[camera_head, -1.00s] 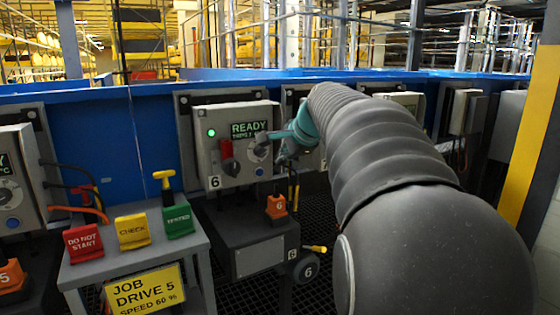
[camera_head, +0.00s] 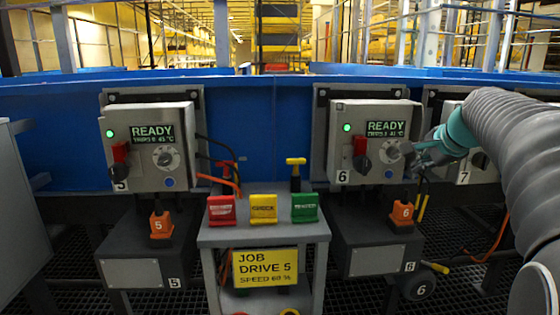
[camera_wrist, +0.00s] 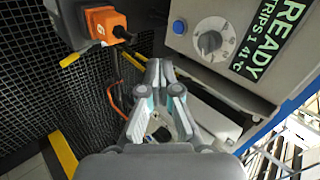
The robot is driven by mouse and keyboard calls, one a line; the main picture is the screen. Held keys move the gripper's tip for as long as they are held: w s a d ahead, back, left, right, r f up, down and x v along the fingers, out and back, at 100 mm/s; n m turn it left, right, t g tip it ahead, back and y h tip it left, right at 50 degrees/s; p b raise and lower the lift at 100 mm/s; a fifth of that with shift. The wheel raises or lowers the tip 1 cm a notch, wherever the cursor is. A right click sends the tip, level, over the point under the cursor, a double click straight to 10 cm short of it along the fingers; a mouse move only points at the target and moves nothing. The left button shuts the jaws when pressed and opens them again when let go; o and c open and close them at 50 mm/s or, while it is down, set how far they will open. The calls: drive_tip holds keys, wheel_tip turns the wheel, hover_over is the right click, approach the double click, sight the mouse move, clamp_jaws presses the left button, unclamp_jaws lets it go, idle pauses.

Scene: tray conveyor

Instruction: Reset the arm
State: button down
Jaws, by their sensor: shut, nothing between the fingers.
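My arm reaches in from the right in the head view. My gripper (camera_head: 411,171) is by the right side of control box 6 (camera_head: 341,112), near its dial; I cannot tell if it touches. In the wrist view my gripper (camera_wrist: 159,68) has its fingers together with nothing between them. The dial (camera_wrist: 209,42) and the READY screen (camera_wrist: 272,38) of the box show beside it there, rolled over. An orange plug-like block (camera_wrist: 100,23) is at the upper left.
Control box 5 (camera_head: 150,118) reads READY at the left. A blue rail (camera_head: 270,130) runs behind. Drive 6's housing (camera_head: 376,262) stands below box 6.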

drive_tip(key=s+a+f+n+g, duration=0.2)
drive_tip(key=s+f+n, duration=0.1)
drive_tip(key=s+f, duration=0.25)
drive_tip(key=s+a+f+n+g, duration=0.1)
drive_tip(key=s+a+f+n, duration=0.25)
drive_tip(key=f, duration=0.25)
drive_tip(key=s+a+f+n, duration=0.4)
drive_tip(key=s+a, duration=0.3)
drive_tip(key=s, duration=0.3)
drive_tip(key=s+a+f+n, duration=0.4)
drive_tip(key=s+a, duration=0.3)
drive_tip(key=s, duration=0.3)
drive_tip(key=shift+n+g, duration=0.3)
drive_tip(key=shift+n, duration=0.35)
drive_tip(key=shift+a, duration=0.1)
